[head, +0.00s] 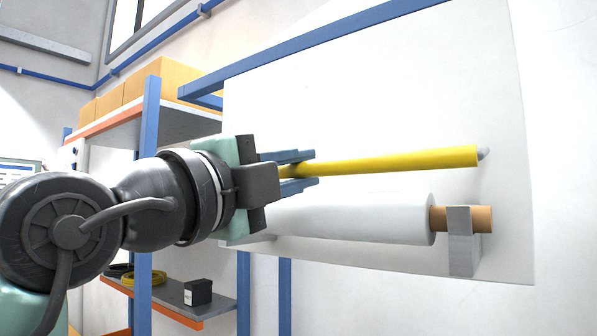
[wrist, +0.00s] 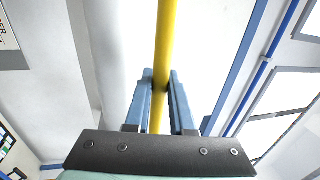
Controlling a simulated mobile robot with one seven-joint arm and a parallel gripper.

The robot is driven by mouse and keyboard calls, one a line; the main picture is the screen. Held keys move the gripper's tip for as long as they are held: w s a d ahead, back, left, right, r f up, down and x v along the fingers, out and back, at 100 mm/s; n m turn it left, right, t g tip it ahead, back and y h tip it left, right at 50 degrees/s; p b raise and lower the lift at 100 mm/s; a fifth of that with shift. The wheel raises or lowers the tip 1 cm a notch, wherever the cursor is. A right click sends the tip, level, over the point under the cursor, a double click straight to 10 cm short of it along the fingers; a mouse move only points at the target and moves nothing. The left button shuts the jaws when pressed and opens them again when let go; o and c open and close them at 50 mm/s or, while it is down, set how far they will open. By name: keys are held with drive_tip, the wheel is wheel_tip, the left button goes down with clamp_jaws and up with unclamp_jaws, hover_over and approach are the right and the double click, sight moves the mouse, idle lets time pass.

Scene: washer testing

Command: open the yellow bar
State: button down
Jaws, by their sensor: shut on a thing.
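The yellow bar (head: 400,162) is a long thin rod in front of a white panel. In the head view it runs from my gripper (head: 300,172) to a grey end at the right, tilted slightly up to the right. My gripper's blue fingers are shut on the bar. In the wrist view the yellow bar (wrist: 166,45) passes between the fingers of my gripper (wrist: 161,82). The bar's left part is hidden behind my gripper in the head view.
A white paper roll (head: 350,218) on a brown core (head: 470,218) sits just below the bar, held by a grey bracket (head: 461,243). The white panel (head: 400,90) is behind. A blue-posted shelf (head: 150,115) with cardboard boxes (head: 165,78) stands at left.

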drive_tip(key=shift+s+r, duration=0.1)
drive_tip(key=shift+r, duration=0.55)
drive_tip(key=shift+g+y, duration=0.5)
drive_tip(key=shift+g, duration=0.1)
wheel_tip(320, 180, up, 5)
drive_tip(key=p, duration=0.4)
drive_tip(key=shift+f, duration=0.2)
drive_tip(key=w+d+r+p, duration=0.2)
drive_tip(key=w+r+p, duration=0.1)
drive_tip(key=r+p, duration=0.3)
drive_tip(key=shift+w+d+r, duration=0.15)
drive_tip(key=c, duration=0.8)
unclamp_jaws()
